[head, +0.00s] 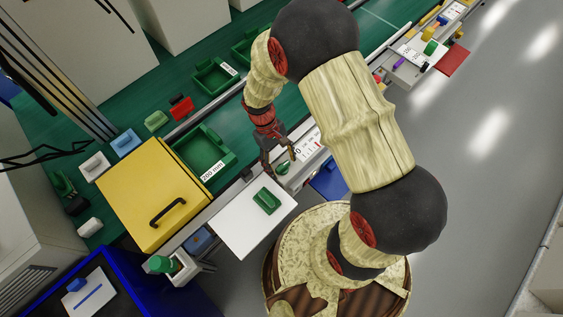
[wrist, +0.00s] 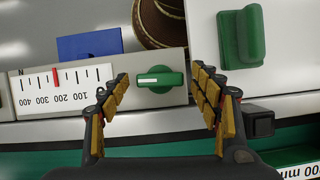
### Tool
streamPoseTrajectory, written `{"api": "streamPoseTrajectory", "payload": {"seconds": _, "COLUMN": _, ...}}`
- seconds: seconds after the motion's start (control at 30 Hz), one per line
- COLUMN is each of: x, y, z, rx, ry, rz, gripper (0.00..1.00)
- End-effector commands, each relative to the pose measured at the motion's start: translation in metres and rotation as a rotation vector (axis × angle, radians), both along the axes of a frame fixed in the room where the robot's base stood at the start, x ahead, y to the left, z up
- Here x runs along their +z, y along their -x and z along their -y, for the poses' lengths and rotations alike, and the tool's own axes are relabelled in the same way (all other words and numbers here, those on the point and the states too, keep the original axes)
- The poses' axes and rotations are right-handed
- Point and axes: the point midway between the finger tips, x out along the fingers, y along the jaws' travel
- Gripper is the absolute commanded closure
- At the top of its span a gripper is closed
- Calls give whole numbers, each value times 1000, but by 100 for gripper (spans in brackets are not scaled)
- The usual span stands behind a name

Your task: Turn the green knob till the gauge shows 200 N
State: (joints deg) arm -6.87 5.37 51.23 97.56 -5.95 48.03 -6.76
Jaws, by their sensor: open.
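The green knob (wrist: 172,80), with a white line on it pointing left, sits on a pale panel in the wrist view. In the head view the knob (head: 283,168) is partly hidden by my gripper (head: 279,163). In the wrist view my gripper (wrist: 160,98) is open, one padded finger on each side of the knob, with gaps showing. The gauge (wrist: 65,88) is left of the knob and appears upside down. Its red pointer (wrist: 55,77) stands near the 200 mark, seemingly slightly toward 300; the exact reading is hard to tell.
A white board with a green handle (head: 267,200) lies beside the knob panel; the handle (wrist: 241,36) shows at upper right in the wrist view. A blue piece (wrist: 90,44) is beyond the gauge. A yellow cabinet (head: 150,190) and green tray (head: 205,150) stand to the left.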

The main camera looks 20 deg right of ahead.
Motion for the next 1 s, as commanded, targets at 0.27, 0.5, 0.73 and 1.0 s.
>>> {"api": "streamPoseTrajectory", "payload": {"seconds": 0.27, "x": 2, "y": -1, "z": 0, "rx": 0, "ry": 0, "rz": 0, "gripper": 36}}
{"api": "streamPoseTrajectory", "payload": {"seconds": 0.5, "x": 31, "y": -13, "z": -4, "rx": 1, "ry": -1, "rz": 4, "gripper": 36}}
{"api": "streamPoseTrajectory", "payload": {"seconds": 0.73, "x": 74, "y": -30, "z": -10, "rx": 1, "ry": 0, "rz": 3, "gripper": 36}}
{"api": "streamPoseTrajectory", "payload": {"seconds": 1.0, "x": 106, "y": -42, "z": -14, "rx": 1, "ry": 0, "rz": 0, "gripper": 36}}
